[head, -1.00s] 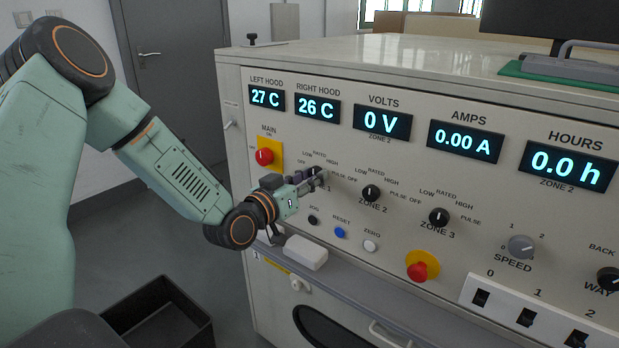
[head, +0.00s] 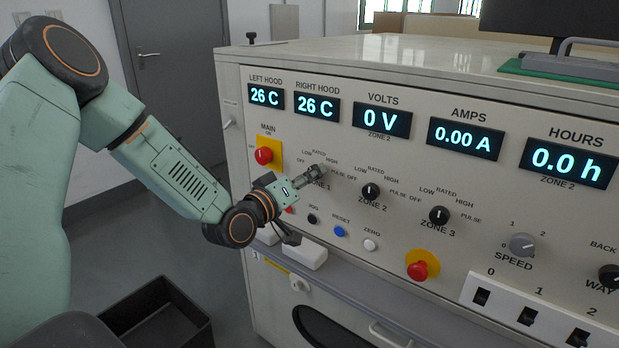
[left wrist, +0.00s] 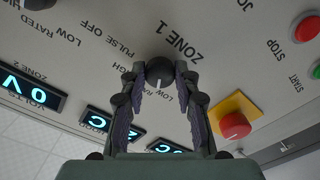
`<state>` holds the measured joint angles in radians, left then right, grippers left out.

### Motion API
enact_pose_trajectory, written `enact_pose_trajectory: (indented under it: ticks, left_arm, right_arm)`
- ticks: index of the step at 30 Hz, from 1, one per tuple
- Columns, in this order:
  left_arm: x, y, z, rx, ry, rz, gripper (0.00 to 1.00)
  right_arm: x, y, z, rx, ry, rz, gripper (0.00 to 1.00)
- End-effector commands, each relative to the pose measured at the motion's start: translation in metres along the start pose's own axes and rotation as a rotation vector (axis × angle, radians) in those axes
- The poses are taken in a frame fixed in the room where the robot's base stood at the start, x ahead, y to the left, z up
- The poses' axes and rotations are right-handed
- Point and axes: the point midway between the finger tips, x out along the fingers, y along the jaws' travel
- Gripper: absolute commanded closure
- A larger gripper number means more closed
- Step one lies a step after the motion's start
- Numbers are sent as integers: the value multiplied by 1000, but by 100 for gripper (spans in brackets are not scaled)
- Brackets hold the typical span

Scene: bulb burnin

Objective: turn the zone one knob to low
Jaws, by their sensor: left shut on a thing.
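The zone one knob (left wrist: 160,72) is a round black knob with a white pointer line, on the cream panel. In the left wrist view its pointer line faces down the picture, roughly toward the printed LOW and RATED labels; I cannot tell exactly which mark it meets. My left gripper (left wrist: 160,84) has its two fingers on either side of the knob, shut on it. In the head view my left gripper (head: 317,173) reaches the panel at zone one, and its fingers hide most of the knob. My right gripper is not in view.
The zone two knob (head: 370,191) and zone three knob (head: 438,215) are to the right. A red main switch (head: 264,156) on a yellow plate is left of the gripper. Small buttons, including a blue one (head: 340,231), sit below. A black bin (head: 155,318) stands on the floor.

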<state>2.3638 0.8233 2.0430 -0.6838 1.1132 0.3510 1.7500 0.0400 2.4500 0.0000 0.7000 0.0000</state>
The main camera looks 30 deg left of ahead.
Motion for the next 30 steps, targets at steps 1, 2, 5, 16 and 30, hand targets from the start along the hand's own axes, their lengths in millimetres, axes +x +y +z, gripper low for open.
enact_pose_trajectory:
  ticks: [1, 2, 5, 16, 30]
  left_arm:
    - [0, -1, 1, -31, 0, -2, 100]
    - [0, -1, 1, -49, 0, -2, 100]
    - [0, -1, 1, -97, -1, -2, 100]
    - [-1, -1, 1, -181, -2, -3, 100]
    - [-1, -1, 1, -183, -2, -3, 61]
  right_arm:
    - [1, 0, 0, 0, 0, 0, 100]
    - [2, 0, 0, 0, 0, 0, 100]
    - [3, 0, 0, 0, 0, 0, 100]
    - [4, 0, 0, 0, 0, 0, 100]
    - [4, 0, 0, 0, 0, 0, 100]
